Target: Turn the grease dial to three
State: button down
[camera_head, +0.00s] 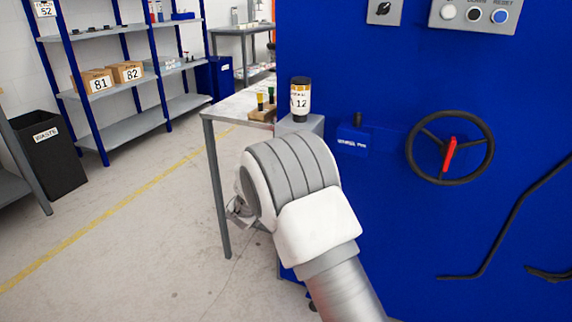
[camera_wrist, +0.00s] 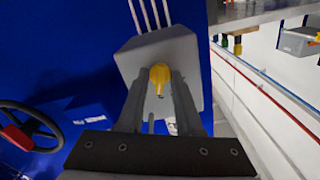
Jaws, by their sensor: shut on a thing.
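The grease dial is a small yellow knob (camera_wrist: 160,74) on the front of a grey box (camera_wrist: 186,52) in the wrist view. My gripper (camera_wrist: 160,92) has one finger on each side of the knob and is shut on it. A small dark mark shows at the knob's lower end. The scale numbers are hidden or too small to read, so the setting cannot be told. My arm hides the dial there.
The blue machine (camera_head: 400,250) with a black handwheel (camera_head: 412,151) stands close on the right. A grey table (camera_head: 225,108) is behind the box. Shelves (camera_head: 135,122) and a black waste bin (camera_head: 48,160) stand at the left. The floor between is clear.

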jog(key=c, duration=0.9)
grip_release()
jog(key=p+v, duration=0.3)
jog(key=v, duration=1.4)
jog(key=shift+s+a+p, duration=0.1)
jog(key=shift+s+p, duration=0.15)
jog(key=shift+p, duration=0.1)
